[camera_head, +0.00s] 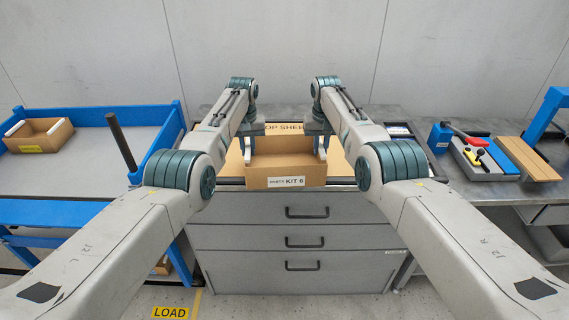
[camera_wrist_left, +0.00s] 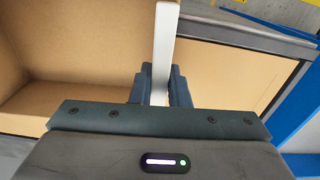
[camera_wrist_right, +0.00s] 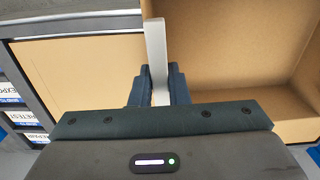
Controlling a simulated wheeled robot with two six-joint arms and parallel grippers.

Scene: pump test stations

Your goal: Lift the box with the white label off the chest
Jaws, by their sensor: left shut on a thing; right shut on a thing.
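The box with the white label (camera_head: 286,170), an open brown carton marked "PARTS KIT 6", is at the front of the top of the grey drawer chest (camera_head: 300,238). I cannot tell whether its underside touches the chest. My left gripper (camera_head: 248,148) is shut on the white strip along the box's left side; this strip (camera_wrist_left: 164,45) shows between the fingers in the left wrist view. My right gripper (camera_head: 322,147) is shut on the matching right strip, also seen in the right wrist view (camera_wrist_right: 155,50). The inside of the box looks empty where visible.
A brown sheet (camera_wrist_left: 215,75) covers the chest top beside the box. A blue-framed cart (camera_head: 90,140) at left carries another carton (camera_head: 38,136) with a yellow label. A bench at right holds a tool tray (camera_head: 475,158) and brown strips (camera_head: 528,157).

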